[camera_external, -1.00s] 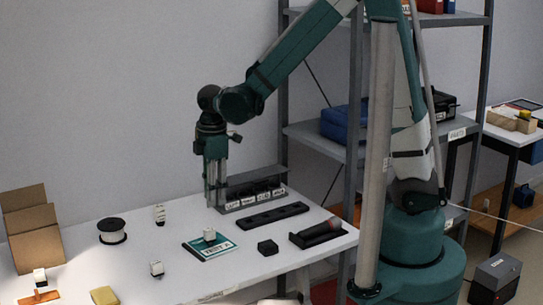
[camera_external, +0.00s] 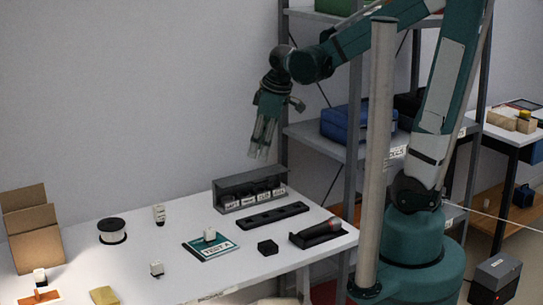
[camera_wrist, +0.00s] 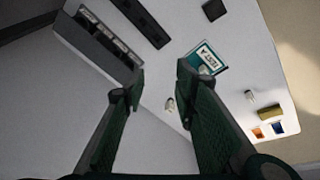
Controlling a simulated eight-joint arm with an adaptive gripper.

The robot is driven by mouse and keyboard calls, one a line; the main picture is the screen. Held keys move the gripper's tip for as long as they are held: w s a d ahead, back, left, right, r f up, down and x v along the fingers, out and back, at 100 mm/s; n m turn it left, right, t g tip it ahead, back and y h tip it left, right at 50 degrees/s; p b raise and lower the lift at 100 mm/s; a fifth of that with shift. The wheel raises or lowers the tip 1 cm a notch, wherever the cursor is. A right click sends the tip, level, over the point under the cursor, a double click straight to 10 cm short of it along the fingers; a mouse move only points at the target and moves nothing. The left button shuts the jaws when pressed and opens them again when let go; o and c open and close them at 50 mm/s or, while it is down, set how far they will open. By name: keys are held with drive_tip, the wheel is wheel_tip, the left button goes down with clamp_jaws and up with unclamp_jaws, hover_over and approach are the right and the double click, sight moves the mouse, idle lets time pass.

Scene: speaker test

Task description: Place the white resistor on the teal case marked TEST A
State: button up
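The teal case marked TEST A (camera_external: 222,250) lies flat on the table; it also shows in the wrist view (camera_wrist: 211,58). A small white block (camera_external: 210,234), which looks like the white resistor, sits on the case; it also shows in the wrist view (camera_wrist: 205,70). Similar pale blocks stand off the case, at the back (camera_external: 159,214) and front (camera_external: 156,269); I cannot tell their kinds. My gripper (camera_external: 261,153) is high above the rear of the table, clear of everything. In the wrist view its fingers (camera_wrist: 160,73) are apart with nothing between them.
A dark rack (camera_external: 250,191) with labelled slots stands at the table's back right, with a black holed strip (camera_external: 262,217) before it. A black cube (camera_external: 267,247) and a dark cradle (camera_external: 305,240) are right of the case. A spool (camera_external: 112,231) and open carton (camera_external: 35,232) stand left.

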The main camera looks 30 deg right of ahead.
drive_tip(key=s+d+r+m+t, duration=0.2)
drive_tip(key=s+d+r+m, duration=0.1)
drive_tip(key=d, duration=0.5)
drive_tip(key=s+d+r+m+t+h, duration=0.1)
drive_tip(key=s+d+r+m+t, duration=0.1)
drive_tip(key=s+d+m, duration=0.4)
drive_tip(key=shift+s+d+r, duration=0.35)
drive_tip(key=shift+d+r, duration=0.2)
drive_tip(key=shift+d, duration=0.3)
